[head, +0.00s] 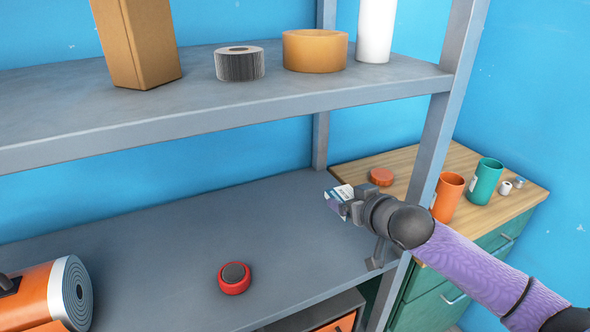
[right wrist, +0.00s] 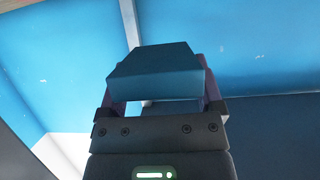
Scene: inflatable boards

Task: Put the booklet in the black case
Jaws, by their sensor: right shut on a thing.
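My right gripper (head: 346,207) reaches in from the right, above the right end of the lower grey shelf. It is shut on a small white and blue printed thing, which looks like the booklet (head: 341,192). The booklet is held clear of the shelf, and the gripper hides part of it. In the right wrist view the booklet (right wrist: 155,72) shows as a blue block between the fingers. No clear black case is in view. A dark grey box with an orange front (head: 310,312) is cut off at the bottom edge; I cannot tell whether it is the case. My left gripper is not in view.
The lower shelf (head: 180,235) holds a red and black round object (head: 234,278) and an orange cylinder (head: 35,290). The upper shelf (head: 190,95) carries a cardboard box and tape rolls. An upright post (head: 440,130) stands beside a wooden-topped cabinet (head: 400,160) with cups.

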